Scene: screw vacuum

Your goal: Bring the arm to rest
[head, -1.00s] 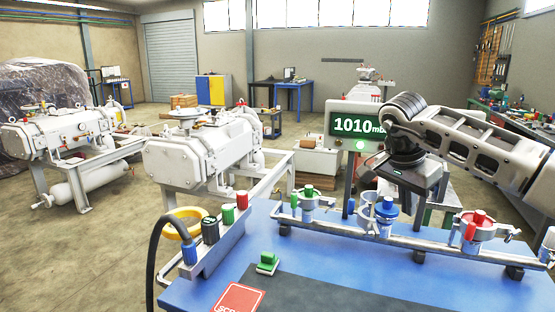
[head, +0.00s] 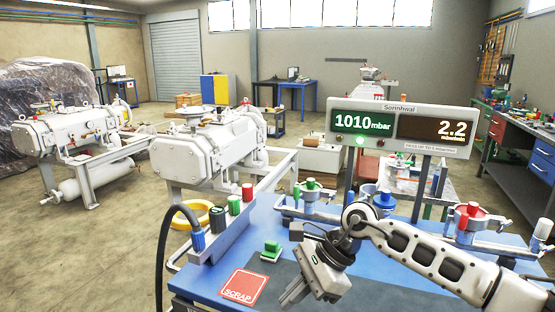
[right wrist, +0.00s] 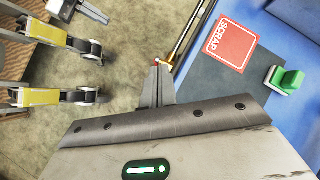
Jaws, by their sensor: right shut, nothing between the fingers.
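My right arm reaches in from the right in the head view. Its gripper (head: 291,298) is shut and empty, pointing down and to the left above the dark mat at the front of the blue bench (head: 215,285). In the right wrist view the right gripper's fingers (right wrist: 157,85) lie together with nothing between them. The gripper is apart from the small green block (head: 271,252) and the red SCRAP plate (head: 244,288). The block also shows in the right wrist view (right wrist: 291,80). My left gripper is not in view.
A metal rail with several valves, among them a red-capped one (head: 473,218), runs along the bench behind my arm. A display (head: 362,124) reads 1010 mbar and 2.2. A rack with coloured caps (head: 217,220) and a black hose (head: 167,240) stand at the left edge.

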